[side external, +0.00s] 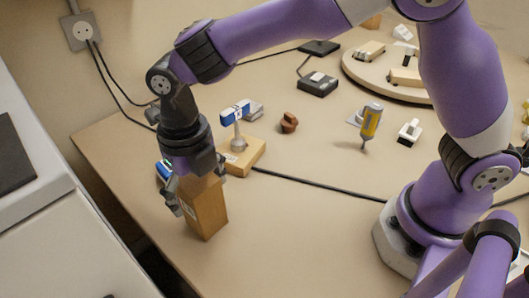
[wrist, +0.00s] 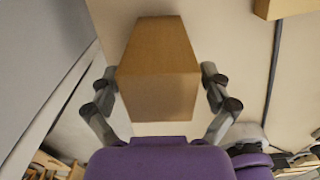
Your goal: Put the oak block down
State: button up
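The oak block (side external: 208,210) is a tall brown wooden block near the left edge of the bench. My gripper (side external: 197,183) points down over it with a finger on either side. In the wrist view the oak block (wrist: 158,60) fills the space between the fingertips of my gripper (wrist: 160,76), which look pressed to its sides. The block looks close to upright in the side view. Its lower end is at or just above the bench top; I cannot tell if it touches. My gripper hides its upper part in the side view.
A wooden base with a blue-and-white piece on a post (side external: 240,150) stands just behind the block. A blue-and-white item (side external: 163,171) is partly hidden behind my gripper. A black cable (side external: 320,186) crosses the bench. The bench in front and right of the block is clear.

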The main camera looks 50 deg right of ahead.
dwell(0.3)
notch_tip(320, 180, up, 12)
jog(key=shift+f, duration=0.15)
jog(key=shift+d+r, duration=0.2)
jog(key=shift+r, duration=0.15)
jog(key=s+d+r+m+t, duration=0.2)
jog(key=s+d+m+t, duration=0.15)
jog(key=d+m, duration=1.35)
jog(key=s+d+f+m+t, duration=0.1)
jog(key=s+f+m, duration=0.1)
jog(key=m, duration=0.7)
jog(key=s+d+f+m+t, duration=0.1)
jog(key=s+m, duration=0.3)
jog(key=m, duration=0.6)
jog(key=shift+s+d+f, duration=0.35)
jog(key=shift+d+f, duration=0.05)
jog(key=shift+d, duration=0.4)
